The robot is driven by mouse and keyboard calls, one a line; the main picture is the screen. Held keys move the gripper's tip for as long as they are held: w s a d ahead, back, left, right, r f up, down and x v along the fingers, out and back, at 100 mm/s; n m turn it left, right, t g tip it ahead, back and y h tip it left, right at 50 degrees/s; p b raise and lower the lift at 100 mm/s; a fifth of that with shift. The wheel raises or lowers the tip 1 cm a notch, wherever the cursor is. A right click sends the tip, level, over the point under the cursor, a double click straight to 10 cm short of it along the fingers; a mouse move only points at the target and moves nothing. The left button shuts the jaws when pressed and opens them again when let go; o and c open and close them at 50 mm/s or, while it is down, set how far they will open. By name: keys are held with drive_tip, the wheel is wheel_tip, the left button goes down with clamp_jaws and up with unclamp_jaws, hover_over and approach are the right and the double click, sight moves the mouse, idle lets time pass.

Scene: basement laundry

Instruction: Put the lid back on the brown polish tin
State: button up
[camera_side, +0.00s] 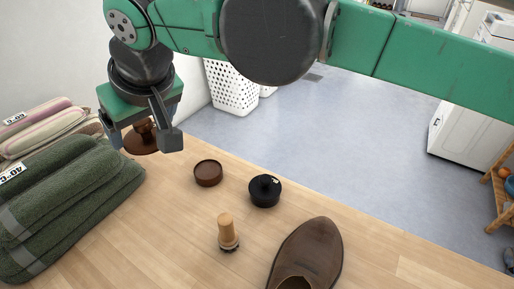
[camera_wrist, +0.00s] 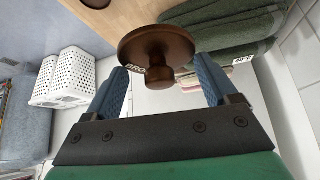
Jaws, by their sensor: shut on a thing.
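My gripper (camera_side: 143,135) is shut on the brown lid (camera_side: 139,145), holding it by its knob above the table's left part, near the towels. In the wrist view the round lid (camera_wrist: 150,42) hangs between the fingers of my gripper (camera_wrist: 160,68), with a partly hidden label starting "BRO". The brown polish tin (camera_side: 208,173) stands without a lid on the table, to the right of and below the held lid in the side view. A dark round thing at the wrist view's top edge is probably this tin (camera_wrist: 97,3).
A black tin with its lid on (camera_side: 265,190) stands right of the brown tin. A wooden-handled brush (camera_side: 228,232) and a brown shoe (camera_side: 312,250) are nearer. Folded green towels (camera_side: 75,200) fill the left side. The wooden table (camera_side: 165,220) is bare between towels and brush.

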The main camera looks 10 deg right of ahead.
drive_tip(key=shift+r, duration=0.3)
drive_tip(key=shift+n+g+y, duration=0.3)
drive_tip(key=shift+n+y, duration=0.2)
drive_tip(key=shift+n, duration=0.4)
drive_tip(key=shift+w+d+f, duration=1.05)
drive_tip(key=shift+w+f, duration=0.5)
drive_tip(key=shift+f, duration=1.2)
drive_tip(key=shift+w+d+f, duration=1.1)
drive_tip(key=shift+w+f, duration=0.45)
drive_tip(key=shift+f, duration=1.15)
drive_tip(key=shift+w+d+f, duration=1.05)
drive_tip(key=shift+w+f, duration=0.5)
drive_tip(key=shift+f, duration=1.2)
drive_tip(key=shift+f, duration=0.15)
drive_tip(key=o, duration=1)
drive_tip(key=shift+o, duration=0.2)
wheel_tip(320, 180, up, 7)
